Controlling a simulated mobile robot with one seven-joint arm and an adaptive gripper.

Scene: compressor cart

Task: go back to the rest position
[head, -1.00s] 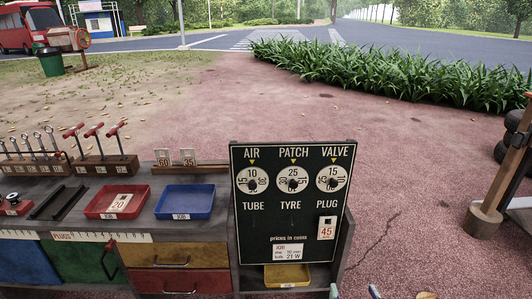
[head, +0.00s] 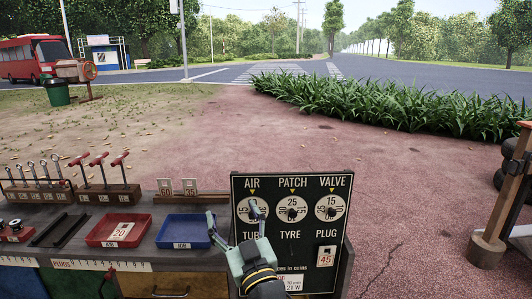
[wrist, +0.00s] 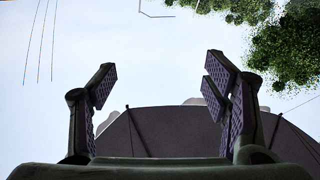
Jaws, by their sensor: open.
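My gripper (head: 232,212) is raised in front of the price board (head: 325,268) at the lower middle of the head view. Its two fingers point up and stand apart. The left fingertip overlaps the blue tray's right edge in the picture. The right finger and the wrist cover the lower left of the board and part of the AIR dial. In the wrist view the gripper (wrist: 160,78) is also open, with nothing between its fingers. Sky, tree leaves and a dark ribbed surface show behind it.
The workbench holds a red tray (head: 118,243), a blue tray (head: 163,244), a rack of red-handled tools (head: 108,194) and small price cards (head: 190,187). A wooden post (head: 489,245) and tyres (head: 512,150) stand at the right. Reddish ground (head: 400,200) is open between.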

